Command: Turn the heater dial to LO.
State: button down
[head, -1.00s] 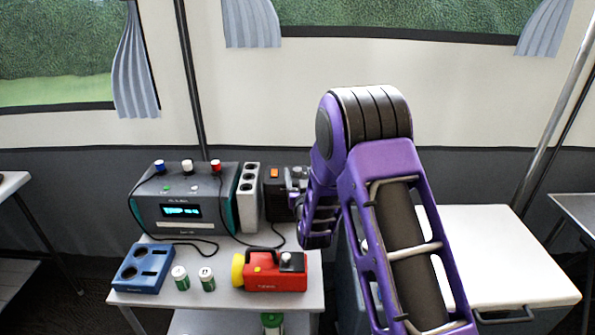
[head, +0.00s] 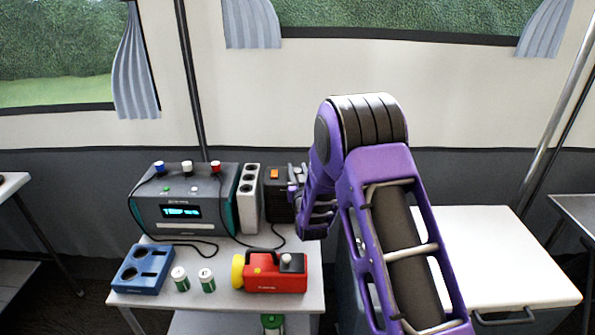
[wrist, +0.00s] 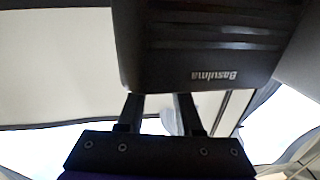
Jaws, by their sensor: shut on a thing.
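The heater (head: 278,202) is a dark box with an orange switch on top, at the back right of the left table in the head view. In the wrist view the heater (wrist: 210,60) fills the upper middle, with upside-down white lettering and slots. My gripper (head: 297,178) is at the heater's right side in the head view. In the wrist view my gripper (wrist: 157,98) has its two fingers reaching to the heater's edge, a gap between them. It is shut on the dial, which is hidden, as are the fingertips. The dial's setting and the LO mark cannot be read.
A white socket strip (head: 249,197) and a grey power station (head: 183,222) with cables stand left of the heater. A red torch (head: 275,275), two cans and a blue holder (head: 133,272) are in front. A white-topped cabinet (head: 490,250) is at right.

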jog(key=shift+n+y, duration=0.3)
jog(key=shift+y, duration=0.2)
jog(key=n+g+y, duration=0.1)
jog(key=y, duration=0.1)
jog(key=n+y, duration=0.2)
jog(key=shift+d+g, duration=0.15)
jog(key=shift+g, duration=0.25)
jog(key=n+g+y, duration=0.3)
jog(key=y, duration=0.2)
jog(key=shift+n, duration=0.3)
jog(key=n+g+y, duration=0.1)
jog(key=n+g, duration=0.1)
jog(key=n+g+y, duration=0.2)
jog(key=g, duration=0.1)
jog(key=shift+f+g+y, duration=0.1)
jog(key=shift+g+y, duration=0.2)
jog(key=shift+a+n+g+y, duration=0.2)
jog(key=shift+n+g+y, duration=0.4)
jog(key=shift+n+g, duration=0.85)
jog(key=shift+g, duration=0.55)
jog(key=c, duration=0.6)
grip_release()
